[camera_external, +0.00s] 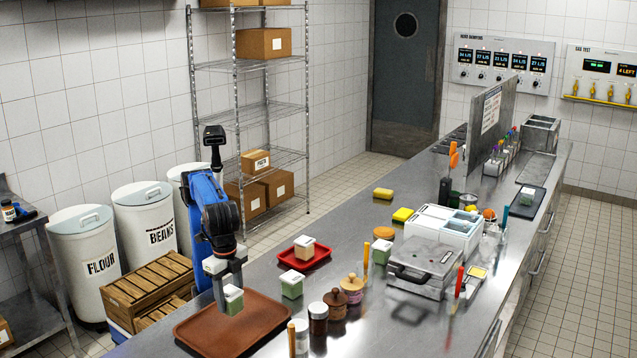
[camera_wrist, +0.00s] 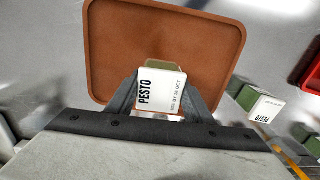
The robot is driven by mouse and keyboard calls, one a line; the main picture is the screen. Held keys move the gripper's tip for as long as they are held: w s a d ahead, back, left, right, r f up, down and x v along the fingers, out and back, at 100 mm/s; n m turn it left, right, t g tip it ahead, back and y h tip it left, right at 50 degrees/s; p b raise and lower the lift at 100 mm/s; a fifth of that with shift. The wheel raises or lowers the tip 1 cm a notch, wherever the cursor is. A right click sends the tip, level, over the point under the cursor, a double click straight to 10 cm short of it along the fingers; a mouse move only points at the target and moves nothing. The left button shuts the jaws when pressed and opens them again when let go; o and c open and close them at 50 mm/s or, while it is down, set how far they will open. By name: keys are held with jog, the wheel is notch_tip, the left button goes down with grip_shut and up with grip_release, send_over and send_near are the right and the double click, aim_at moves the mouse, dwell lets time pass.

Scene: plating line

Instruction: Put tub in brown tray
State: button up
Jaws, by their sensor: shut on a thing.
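A green tub with a white lid (camera_external: 232,299) is held by my gripper (camera_external: 228,284). In the wrist view the lid of this tub (camera_wrist: 160,93) reads "PESTO", and the fingers close on it from both sides. The brown tray (camera_external: 190,333) lies flat on the steel counter, below the tub. The wrist view shows the same tray (camera_wrist: 110,40) beneath and beyond the held tub. The tub appears upright and above the tray; the exact gap is hard to tell.
A second green pesto tub (camera_external: 292,285) stands right of the tray. A red tray (camera_external: 318,261) holding another tub (camera_external: 304,246) is farther back. Jars (camera_external: 318,318) stand close to the brown tray's right side. Wooden crates (camera_external: 150,285) are left of the counter.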

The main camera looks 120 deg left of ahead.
aim_at(229, 292)
jog(key=shift+f, duration=2.25)
jog(key=shift+f, duration=0.15)
jog(key=o, duration=1.2)
notch_tip(229, 292, up, 11)
jog(key=shift+r, duration=0.65)
